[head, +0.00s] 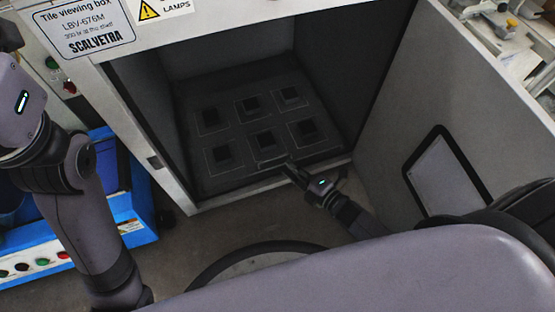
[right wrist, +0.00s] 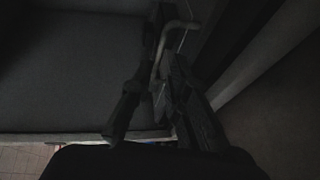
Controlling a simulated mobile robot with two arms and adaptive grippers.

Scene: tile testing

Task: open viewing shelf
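The viewing box (head: 175,165) stands open in the head view. Inside it lies the dark viewing shelf (head: 190,180), with several square dark tiles (head: 263,140) in outlined places. A thin handle (head: 270,163) is at the shelf's front edge. My right gripper (head: 288,168) is at this handle, low in the opening. In the dark right wrist view, a bent metal bar (right wrist: 162,45), seemingly the handle, runs between the fingers of my right gripper (right wrist: 164,45); whether they grip it is unclear. My left arm is at the left; its fingers are out of view.
The box's door (head: 455,110) stands swung open on the right, with a pale panel (head: 437,175) on it, close to my right arm. A blue unit (head: 125,190) with buttons is at the left. Bare floor (head: 225,225) lies before the box.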

